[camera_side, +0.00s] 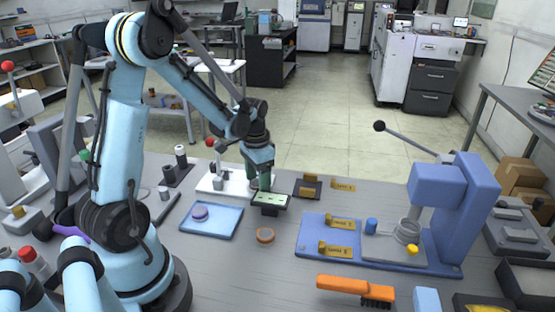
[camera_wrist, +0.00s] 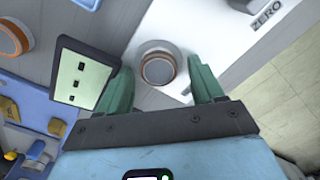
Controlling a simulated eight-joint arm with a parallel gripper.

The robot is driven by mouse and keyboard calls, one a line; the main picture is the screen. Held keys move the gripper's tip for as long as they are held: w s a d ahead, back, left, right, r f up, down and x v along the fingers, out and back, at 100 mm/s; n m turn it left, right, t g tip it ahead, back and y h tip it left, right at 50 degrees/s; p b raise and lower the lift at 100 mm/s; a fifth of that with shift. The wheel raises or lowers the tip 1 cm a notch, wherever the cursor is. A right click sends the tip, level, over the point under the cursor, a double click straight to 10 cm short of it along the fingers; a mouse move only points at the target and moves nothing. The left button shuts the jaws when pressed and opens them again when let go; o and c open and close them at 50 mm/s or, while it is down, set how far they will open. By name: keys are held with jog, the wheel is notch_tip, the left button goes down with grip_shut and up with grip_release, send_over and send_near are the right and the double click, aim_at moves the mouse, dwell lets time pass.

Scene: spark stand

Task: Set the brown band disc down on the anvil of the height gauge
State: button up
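In the wrist view a grey-topped disc with an orange-brown band (camera_wrist: 157,71) lies between my gripper's fingers. It appears to rest on a round grey seat, likely the anvil (camera_wrist: 153,46), on the white base (camera_wrist: 215,30) marked ZERO. My gripper (camera_wrist: 159,63) is open, its green fingers on either side with a gap to the disc. In the side view my gripper (camera_side: 259,186) is low over the right end of the height gauge's white base (camera_side: 207,187); the fingers hide that disc there. Another orange-banded disc (camera_side: 265,236) lies on the bench, and also shows in the wrist view (camera_wrist: 10,38).
A dark box with a pale green face (camera_side: 270,200) stands close beside my fingers. A blue tray (camera_side: 222,232) holds a purple disc (camera_side: 200,214). A blue fixture (camera_side: 312,228) with a lever press is at right. An orange brush (camera_side: 355,290) lies in front.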

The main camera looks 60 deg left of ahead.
jog(key=shift+d, duration=0.1)
notch_tip(320, 180, up, 12)
jog(key=f, duration=0.1)
jog(key=s+d+t, duration=0.2)
jog(key=d+t, duration=0.1)
jog(key=d, duration=0.6)
jog(key=s+d+r+t, duration=0.1)
jog(key=d+t, duration=0.3)
jog(key=d, duration=0.4)
jog(key=shift+s+d+r, duration=0.2)
jog(key=shift+s+d, duration=0.15)
jog(key=shift+s, duration=0.15)
